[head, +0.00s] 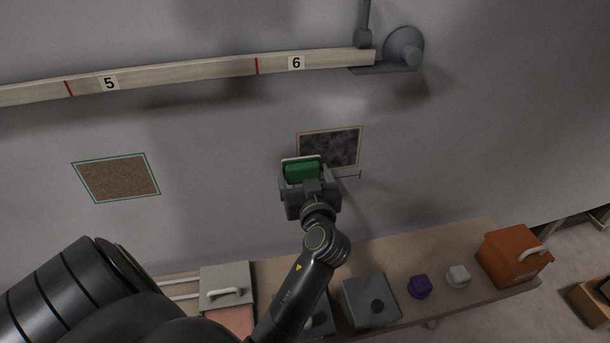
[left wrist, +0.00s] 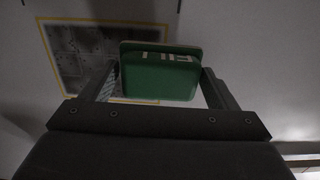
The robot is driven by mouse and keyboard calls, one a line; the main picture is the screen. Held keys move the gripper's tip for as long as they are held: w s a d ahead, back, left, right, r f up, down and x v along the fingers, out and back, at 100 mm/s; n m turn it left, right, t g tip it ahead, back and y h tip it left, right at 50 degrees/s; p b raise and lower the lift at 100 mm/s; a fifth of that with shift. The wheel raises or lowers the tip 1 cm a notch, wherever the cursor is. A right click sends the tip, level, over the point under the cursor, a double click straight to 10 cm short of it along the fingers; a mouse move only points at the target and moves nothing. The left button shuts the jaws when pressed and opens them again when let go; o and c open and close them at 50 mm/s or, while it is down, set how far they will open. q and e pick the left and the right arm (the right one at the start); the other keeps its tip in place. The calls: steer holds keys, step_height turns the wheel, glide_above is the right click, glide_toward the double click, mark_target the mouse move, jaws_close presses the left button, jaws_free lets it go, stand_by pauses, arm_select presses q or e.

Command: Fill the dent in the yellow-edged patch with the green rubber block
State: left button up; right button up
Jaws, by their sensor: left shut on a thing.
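The yellow-edged patch (head: 345,147) is a dark, mottled rectangle on the grey wall. It also shows in the left wrist view (left wrist: 62,50), partly hidden behind the block. My left gripper (head: 306,180) is shut on the green rubber block (head: 302,171), which has a pale layer along its upper edge. The block shows between the fingers in the left wrist view (left wrist: 158,72). In the head view it overlaps the patch's lower left corner; I cannot tell whether it touches the wall. Any dent is hard to make out. My right gripper is not in view.
A green-edged brown patch (head: 117,177) is on the wall at left. A wooden rail (head: 190,71) numbered 5 and 6 runs above. The bench (head: 405,258) below carries a grey box (head: 371,301), a purple block (head: 420,287), a whitish block (head: 458,276) and an orange box (head: 513,257).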

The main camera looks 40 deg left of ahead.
arm_select(q)
steer(key=shift+o, duration=1.1)
steer(key=shift+c, duration=1.3)
steer(key=shift+x, duration=0.9)
steer(key=shift+w+d+f+b, duration=0.1)
steer(key=shift+b, duration=0.25)
